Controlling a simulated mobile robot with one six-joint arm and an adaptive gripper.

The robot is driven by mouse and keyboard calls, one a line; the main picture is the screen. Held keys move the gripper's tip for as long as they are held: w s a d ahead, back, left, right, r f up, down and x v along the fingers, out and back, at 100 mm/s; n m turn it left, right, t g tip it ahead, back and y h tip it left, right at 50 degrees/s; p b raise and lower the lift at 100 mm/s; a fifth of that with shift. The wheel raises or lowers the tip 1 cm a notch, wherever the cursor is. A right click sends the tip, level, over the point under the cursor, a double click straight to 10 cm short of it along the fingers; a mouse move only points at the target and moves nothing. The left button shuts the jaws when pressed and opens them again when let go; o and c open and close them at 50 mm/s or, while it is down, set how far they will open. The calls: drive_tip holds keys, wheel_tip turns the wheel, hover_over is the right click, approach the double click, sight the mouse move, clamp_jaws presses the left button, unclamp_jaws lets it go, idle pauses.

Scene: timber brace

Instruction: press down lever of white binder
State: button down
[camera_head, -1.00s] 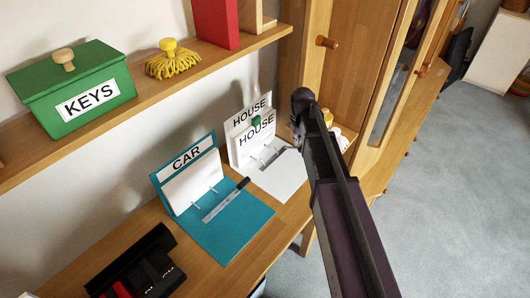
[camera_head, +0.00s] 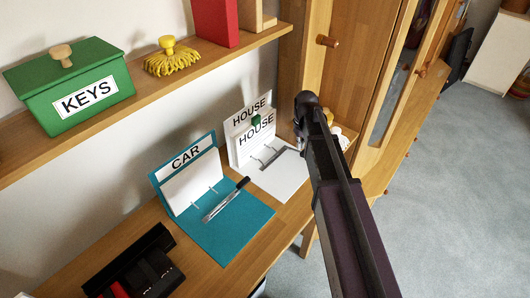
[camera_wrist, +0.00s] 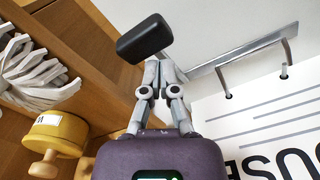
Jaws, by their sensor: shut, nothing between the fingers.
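The white binder (camera_head: 285,178) lies open on the wooden desk beside the teal CAR binder, with HOUSE on its upright part. In the wrist view its white surface (camera_wrist: 235,115) fills the right side, with a metal strip (camera_wrist: 235,55) and ring prongs. The lever's black handle (camera_wrist: 145,38) is at the upper middle, right by my fingertips. My gripper (camera_wrist: 157,65) is shut and empty, its tips at or just under the handle; I cannot tell whether they touch. In the head view my arm hides the gripper and the lever handle.
The teal binder (camera_head: 235,225), with its own black-tipped lever, lies to the left. A black box (camera_head: 130,265) sits further left. A shelf (camera_head: 150,95) runs above. A wooden cabinet (camera_head: 350,60) stands right. A yellow knobbed container (camera_wrist: 58,132) is close to my gripper.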

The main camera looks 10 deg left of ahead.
drive_tip(key=shift+s+d+f, duration=0.2)
drive_tip(key=shift+d+f, duration=0.05)
idle(0.3)
wheel_tip(320, 180, up, 9)
drive_tip(key=p, duration=0.8)
drive_tip(key=shift+p, duration=0.35)
idle(0.3)
drive_tip(key=s+d+r+m+p, duration=0.1)
drive_tip(key=s+d+m, duration=0.1)
drive_tip(key=s+d, duration=0.4)
drive_tip(key=s+d+m, duration=0.3)
drive_tip(key=s+d, duration=0.3)
drive_tip(key=s, duration=0.5)
drive_tip(key=shift+s+r+p, duration=0.3)
drive_tip(key=shift+r+p, duration=0.05)
drive_tip(key=shift+r, duration=0.05)
drive_tip(key=shift+a, duration=0.1)
